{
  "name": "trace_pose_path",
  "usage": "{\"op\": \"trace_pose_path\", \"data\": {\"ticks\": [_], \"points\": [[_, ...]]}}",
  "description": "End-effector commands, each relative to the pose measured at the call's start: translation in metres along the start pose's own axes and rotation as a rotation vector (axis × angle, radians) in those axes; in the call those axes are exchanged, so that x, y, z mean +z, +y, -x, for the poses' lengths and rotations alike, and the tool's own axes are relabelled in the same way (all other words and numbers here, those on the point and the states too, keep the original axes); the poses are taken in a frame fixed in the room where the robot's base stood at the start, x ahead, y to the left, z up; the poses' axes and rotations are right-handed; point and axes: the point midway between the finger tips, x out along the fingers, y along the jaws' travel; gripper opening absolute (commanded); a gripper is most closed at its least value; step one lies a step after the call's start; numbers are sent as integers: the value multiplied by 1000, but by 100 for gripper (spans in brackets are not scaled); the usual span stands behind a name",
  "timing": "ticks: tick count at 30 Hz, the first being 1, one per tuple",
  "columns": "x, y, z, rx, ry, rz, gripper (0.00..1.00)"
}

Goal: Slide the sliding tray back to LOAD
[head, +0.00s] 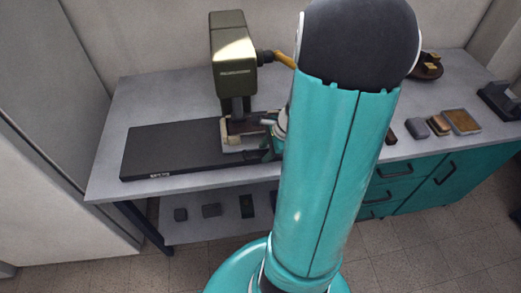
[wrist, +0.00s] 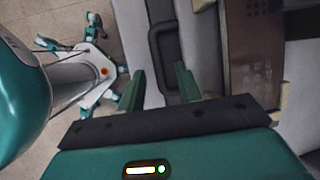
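The sliding tray (head: 232,149), with a cream edge and a brown top, sits under the head of an olive-green press (head: 233,60). In the wrist view its brown top (wrist: 255,60) is at the right. A dark loop-shaped handle (wrist: 165,60) shows in the wrist view, beyond and partly between my fingers; whether they touch it I cannot tell. My gripper (wrist: 160,78) has its two green fingers apart. In the head view my gripper (head: 270,146) is at the tray's right side, partly hidden by my arm. I cannot read any LOAD mark.
A dark flat plate (head: 170,150) lies on the grey table (head: 118,112), left of the press. A yellow lever (head: 284,60) sticks out from the press's right. Small blocks and a wooden tray (head: 461,121) lie at the right. Teal drawers (head: 392,190) are below.

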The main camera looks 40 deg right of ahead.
Motion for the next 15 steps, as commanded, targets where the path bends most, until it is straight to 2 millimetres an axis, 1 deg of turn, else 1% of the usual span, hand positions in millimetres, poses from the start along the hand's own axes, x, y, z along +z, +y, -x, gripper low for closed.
{"op": "trace_pose_path", "data": {"ticks": [1,5,13,14,15], "points": [[-1,2,-6,2,-2,-3,34],[-2,4,-14,0,0,-3,34],[-4,6,-16,-1,1,-3,34],[-4,6,-15,-1,1,-3,32],[-4,6,-15,-1,1,-3,25]]}}
